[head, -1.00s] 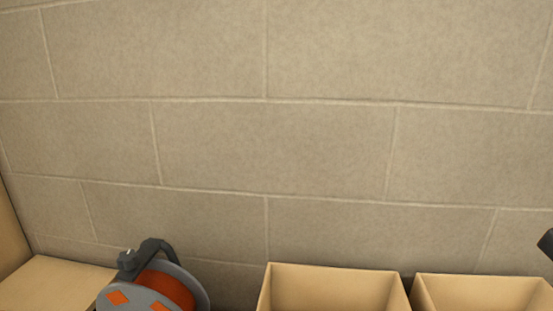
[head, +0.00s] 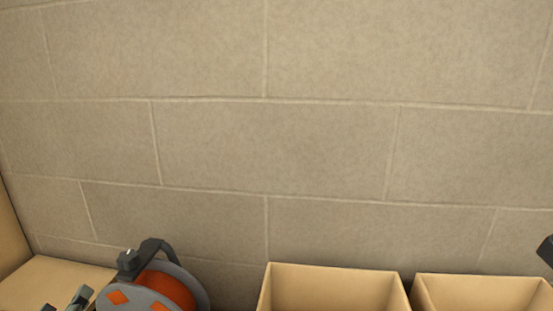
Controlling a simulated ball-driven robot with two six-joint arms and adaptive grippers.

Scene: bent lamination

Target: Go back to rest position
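The tips of my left gripper (head: 64,302) show at the bottom left edge of the head view, in front of a cardboard surface. Two finger parts stand apart with a gap between them, and nothing shows in the gap. The rest of this gripper is below the frame. A dark piece of my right gripper (head: 546,251) shows at the right edge, above the right box. Its fingers cannot be made out.
An orange and grey cable reel (head: 165,287) with a dark handle stands at the bottom left, close to my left gripper. Two open cardboard boxes, the middle one (head: 335,268) and the right one (head: 485,277), stand at the bottom. A block wall (head: 280,150) fills the back.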

